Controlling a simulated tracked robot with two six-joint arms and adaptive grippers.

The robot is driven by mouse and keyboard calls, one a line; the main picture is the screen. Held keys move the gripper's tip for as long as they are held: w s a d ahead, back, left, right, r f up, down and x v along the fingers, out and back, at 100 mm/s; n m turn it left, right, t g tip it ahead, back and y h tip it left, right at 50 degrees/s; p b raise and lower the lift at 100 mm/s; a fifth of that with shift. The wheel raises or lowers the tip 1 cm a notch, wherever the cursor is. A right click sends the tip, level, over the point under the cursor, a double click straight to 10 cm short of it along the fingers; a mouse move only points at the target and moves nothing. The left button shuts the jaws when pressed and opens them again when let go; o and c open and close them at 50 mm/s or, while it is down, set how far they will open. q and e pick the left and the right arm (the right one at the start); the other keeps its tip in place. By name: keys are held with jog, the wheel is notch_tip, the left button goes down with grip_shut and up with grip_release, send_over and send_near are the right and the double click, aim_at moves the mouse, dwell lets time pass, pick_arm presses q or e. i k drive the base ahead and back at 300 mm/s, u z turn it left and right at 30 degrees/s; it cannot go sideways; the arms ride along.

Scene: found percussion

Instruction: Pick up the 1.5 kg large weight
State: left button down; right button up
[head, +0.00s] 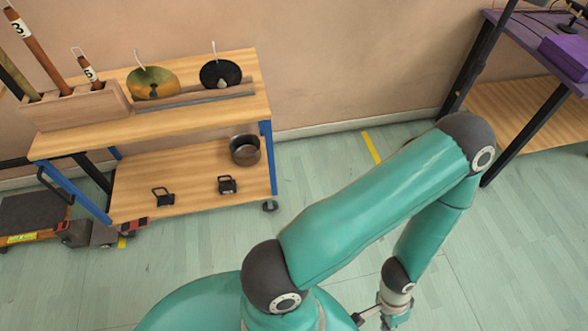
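Two small black items with loop handles rest on the lower wooden shelf of the trolley at the left: a left one (163,197) and a blockier right one (227,185). They look like weights, but I cannot read any marking or tell which is the 1.5 kg large weight. What seems to be my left arm crosses the middle, bent at the elbow. Its gripper (370,317) hangs at the bottom edge, partly cut off, far from the shelf; I cannot tell its opening. My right gripper is not in view.
A copper-brown pot (245,150) stands on the lower shelf. The trolley's top (200,112) holds a wooden rack (75,108) with numbered tubes and two round discs. A low dark cart (35,212) stands left; a purple-topped table (540,55) stands right. Floor between is clear.

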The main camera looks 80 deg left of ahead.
aim_at(227, 186)
jog(key=z, duration=1.8)
jog(key=i, duration=0.1)
jog(key=u, duration=3.15)
jog(key=i, duration=0.25)
jog(key=u, duration=2.45)
jog(key=k, duration=0.4)
jog(key=u, duration=0.3)
jog(key=i, duration=1.45)
jog(key=z, duration=0.4)
